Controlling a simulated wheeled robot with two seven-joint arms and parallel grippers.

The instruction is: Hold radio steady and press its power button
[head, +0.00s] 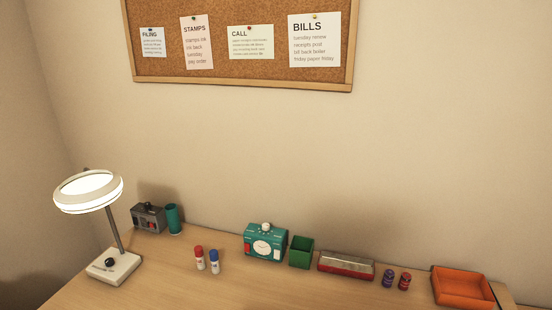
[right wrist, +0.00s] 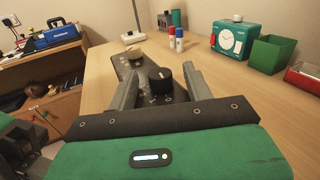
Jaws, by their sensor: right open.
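No label names the radio. A teal box (head: 265,243) with a round white dial, red front part and white top knob stands on the desk; it also shows at upper right in the right wrist view (right wrist: 235,40). A small grey box (head: 149,218) with a red part stands at the back left. The knob is by a dark grey panel (right wrist: 128,72); I cannot tell whether this is the radio. A dark part at the left edge may be my left gripper; its jaws are unclear.
A wooden shelf (right wrist: 50,80) stands left of the desk.

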